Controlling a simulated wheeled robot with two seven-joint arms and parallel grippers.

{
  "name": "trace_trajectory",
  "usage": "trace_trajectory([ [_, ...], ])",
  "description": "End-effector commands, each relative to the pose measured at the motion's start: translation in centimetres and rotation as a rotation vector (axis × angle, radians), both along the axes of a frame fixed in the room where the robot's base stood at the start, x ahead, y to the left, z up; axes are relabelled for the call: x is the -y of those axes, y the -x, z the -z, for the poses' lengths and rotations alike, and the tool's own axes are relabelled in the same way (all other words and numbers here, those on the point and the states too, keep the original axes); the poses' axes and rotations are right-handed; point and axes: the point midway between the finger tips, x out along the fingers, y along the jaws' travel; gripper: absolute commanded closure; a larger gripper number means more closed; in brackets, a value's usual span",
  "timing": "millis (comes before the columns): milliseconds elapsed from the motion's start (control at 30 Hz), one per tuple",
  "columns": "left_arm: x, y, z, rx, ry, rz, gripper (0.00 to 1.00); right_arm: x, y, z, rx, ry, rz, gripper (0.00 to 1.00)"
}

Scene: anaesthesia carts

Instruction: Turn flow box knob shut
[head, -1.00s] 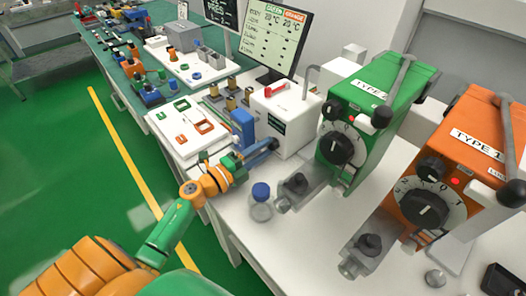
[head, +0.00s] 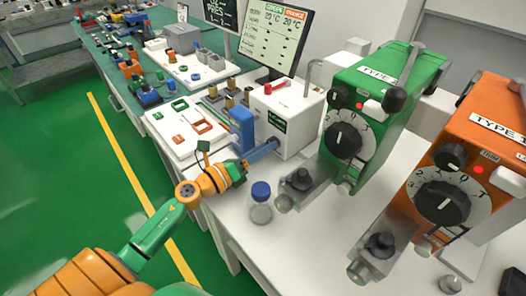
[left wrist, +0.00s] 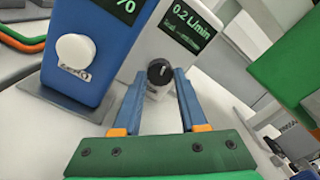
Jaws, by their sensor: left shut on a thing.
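The flow box is a white box (head: 288,122) with a small dark display, left of the green TYPE 2 unit in the head view. In the left wrist view the flow box (left wrist: 178,40) reads 0.2 L/min, with a black knob (left wrist: 159,72) low on its front. My left gripper (head: 274,145) reaches the lower front of this box. In the left wrist view its blue fingers (left wrist: 158,82) lie on either side of the knob and are shut on it. The knob is hidden in the head view. My right gripper is not in view.
A blue box (head: 242,128) with a white knob (left wrist: 75,50) stands just left of the flow box. A blue-capped bottle (head: 260,205) stands in front. The green unit (head: 365,115) and orange unit (head: 460,165) stand to the right. A white tray (head: 160,128) lies left.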

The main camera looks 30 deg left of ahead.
Motion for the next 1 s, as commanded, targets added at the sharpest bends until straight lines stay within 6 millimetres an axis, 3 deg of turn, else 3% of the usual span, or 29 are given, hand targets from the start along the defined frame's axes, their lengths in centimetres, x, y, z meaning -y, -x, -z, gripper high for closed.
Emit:
trace_trajectory([
  [400,-0.03,-0.01,0.01,0.069,-0.194,-0.001,1.0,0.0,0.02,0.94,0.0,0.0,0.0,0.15],
  [1000,-0.02,-0.02,-0.07,0.082,-0.232,-0.001,1.0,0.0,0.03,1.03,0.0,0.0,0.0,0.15],
])
